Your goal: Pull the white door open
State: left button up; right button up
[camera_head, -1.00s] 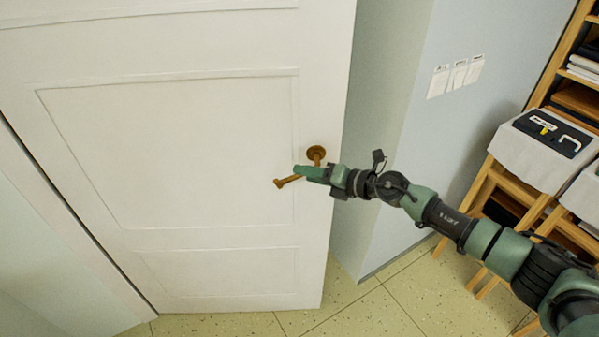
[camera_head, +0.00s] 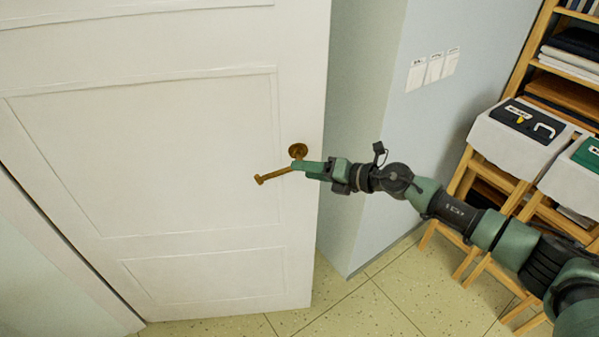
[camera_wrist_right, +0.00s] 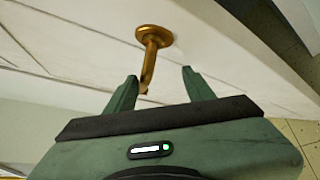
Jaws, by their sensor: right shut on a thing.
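The white door (camera_head: 150,150) fills the left and middle of the head view; it also shows in the right wrist view (camera_wrist_right: 75,35). Its brass lever handle (camera_head: 270,176) sits near the door's right edge, with a round plate at its pivot. My right gripper (camera_head: 300,166) is shut on the handle close to the pivot, leaving the lever's free end sticking out to the left. In the right wrist view the handle (camera_wrist_right: 149,65) runs down from its plate between my two fingers (camera_wrist_right: 157,86). My left gripper is not in view.
Wooden stools (camera_head: 470,200) with cloth and cases on top, and a wooden shelf (camera_head: 560,60), stand at the far right. Tiled floor (camera_head: 380,300) is clear below my right arm.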

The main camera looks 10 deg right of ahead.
jog(key=shift+s+d+r+b, duration=0.1)
jog(key=shift+s+d+b, duration=0.15)
jog(key=shift+d, duration=0.6)
jog(key=shift+s+d+r+b, duration=0.1)
jog(key=shift+s+d, duration=0.15)
jog(key=shift+d, duration=0.6)
jog(key=shift+s+d+r+b, duration=0.1)
jog(key=shift+s+d+b, duration=0.15)
jog(key=shift+d, duration=0.6)
jog(key=shift+a, duration=0.1)
